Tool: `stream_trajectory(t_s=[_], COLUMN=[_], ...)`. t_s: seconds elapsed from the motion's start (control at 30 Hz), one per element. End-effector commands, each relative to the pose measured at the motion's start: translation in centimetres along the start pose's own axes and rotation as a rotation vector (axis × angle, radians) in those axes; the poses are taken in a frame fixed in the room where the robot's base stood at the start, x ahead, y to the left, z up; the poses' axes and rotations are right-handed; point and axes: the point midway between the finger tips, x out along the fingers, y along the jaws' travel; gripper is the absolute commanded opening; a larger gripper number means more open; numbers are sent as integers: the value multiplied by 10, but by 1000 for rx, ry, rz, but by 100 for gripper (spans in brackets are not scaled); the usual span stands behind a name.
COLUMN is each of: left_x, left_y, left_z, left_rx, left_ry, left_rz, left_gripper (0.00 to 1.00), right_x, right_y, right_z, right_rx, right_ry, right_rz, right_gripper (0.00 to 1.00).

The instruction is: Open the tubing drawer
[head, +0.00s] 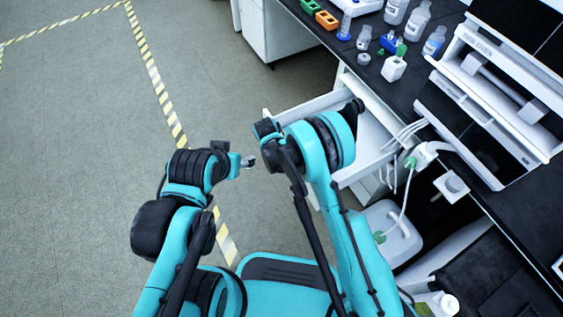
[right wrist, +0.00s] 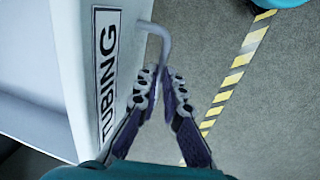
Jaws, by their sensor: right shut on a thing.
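The tubing drawer (head: 308,106) is white and stands pulled out from under the bench, with part of its inside showing in the head view. My right arm covers much of its front. In the right wrist view its front panel (right wrist: 75,45) carries the label TUBING (right wrist: 107,70). Its grey bar handle (right wrist: 163,45) runs down between the fingers of my right gripper (right wrist: 160,92), which is shut on it. The right fingertips are hidden in the head view. My left gripper (head: 248,161) is over the floor, apart from the drawer; its fingers are too small to judge.
A white waste container (head: 392,235) with tubing stands below the bench. The floor left of the drawer is clear, with striped tape (head: 150,65).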

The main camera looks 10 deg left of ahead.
Motion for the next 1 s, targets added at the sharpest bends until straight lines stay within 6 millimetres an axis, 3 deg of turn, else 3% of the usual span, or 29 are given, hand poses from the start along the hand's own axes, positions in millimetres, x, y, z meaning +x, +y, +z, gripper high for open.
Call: stream_trajectory(t_s=[0.07,0.1,0.17,0.57,1.0], left_x=[0,0,0,0,0], left_y=[0,0,0,0,0], left_z=[0,0,0,0,0], left_rx=[0,0,0,0,0], left_ry=[0,0,0,0,0], left_rz=[0,0,0,0,0], left_gripper=[55,55,55,55,55], right_x=[1,1,1,-7,-94], right_y=[0,0,0,0,0], right_z=[0,0,0,0,0], right_rx=[1,1,1,0,0], right_ry=[-1,-1,0,0,0], right_rz=[-1,-1,-1,0,0], right_gripper=[0,15,30,30,30])
